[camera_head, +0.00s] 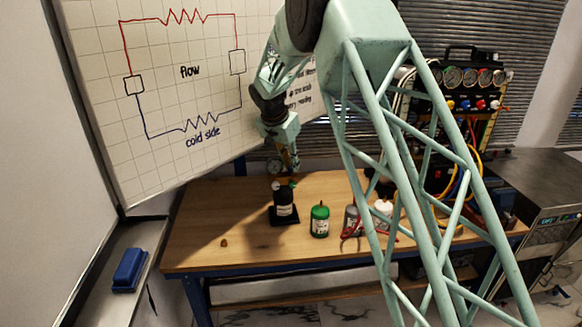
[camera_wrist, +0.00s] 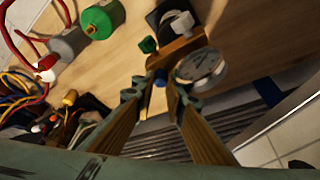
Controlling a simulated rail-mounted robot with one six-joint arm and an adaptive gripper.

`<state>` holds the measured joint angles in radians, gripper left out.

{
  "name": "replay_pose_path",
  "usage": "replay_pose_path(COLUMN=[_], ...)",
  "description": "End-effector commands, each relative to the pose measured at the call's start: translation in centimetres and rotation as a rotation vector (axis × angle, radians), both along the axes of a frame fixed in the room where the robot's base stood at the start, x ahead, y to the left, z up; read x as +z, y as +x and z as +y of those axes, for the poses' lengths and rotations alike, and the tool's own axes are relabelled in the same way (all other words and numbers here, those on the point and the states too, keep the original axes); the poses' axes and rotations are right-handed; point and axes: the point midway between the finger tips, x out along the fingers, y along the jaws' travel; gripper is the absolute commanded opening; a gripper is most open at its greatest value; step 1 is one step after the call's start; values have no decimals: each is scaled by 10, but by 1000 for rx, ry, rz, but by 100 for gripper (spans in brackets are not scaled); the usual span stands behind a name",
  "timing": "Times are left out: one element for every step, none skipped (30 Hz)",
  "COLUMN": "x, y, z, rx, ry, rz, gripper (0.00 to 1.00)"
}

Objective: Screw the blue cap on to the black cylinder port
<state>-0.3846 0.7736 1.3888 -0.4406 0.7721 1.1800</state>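The black cylinder (camera_head: 285,208) stands upright on a dark base on the wooden table; in the wrist view its dark body (camera_wrist: 165,14) is partly hidden by a brass-coloured fitting (camera_wrist: 178,52) and a round gauge (camera_wrist: 201,67). A small blue part (camera_wrist: 161,78), perhaps the blue cap, shows between my fingertips in the wrist view. A green knob (camera_wrist: 147,45) is beside the brass fitting. My gripper (camera_head: 288,171) is above the cylinder, pointing down; its fingers (camera_wrist: 158,88) are apart at the tips. I cannot tell whether they touch the blue part or the fitting.
A green cylinder (camera_head: 319,221), a grey cylinder (camera_head: 351,219) and a white-topped one (camera_head: 383,209) stand to the right, with red hoses. A small brass piece (camera_head: 224,243) lies front left. A gauge panel (camera_head: 470,90) stands back right.

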Motion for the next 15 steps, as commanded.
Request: replay_pose_path(x=[-3, -3, -3, -3, -3, -3, -4, -4, -3, -3, -3, -3, -3, -3, -3], y=[0, -1, -1, -1, -1, -1, -1, -1, -1, -1, -1, -1, -1, -1, -1], z=[-1, 0, -1, 0, -1, -1, -1, -1, -1, -1, -1, -1, -1, -1, -1], rx=[-16, -33, -55, -72, -88, -109, -126, -144, -169, -188, -206, -232, -250, -269, -291], ry=[-1, -1, -2, -1, -1, -2, -1, -2, -2, -2, -2, -2, -3, -1, -1], rz=[2, 3, 3, 3, 3, 4, 3, 5, 4, 4, 4, 4, 4, 4, 5], gripper=[7, 7, 7, 7, 7, 7, 7, 7, 7, 7, 7, 7, 7, 7, 7])
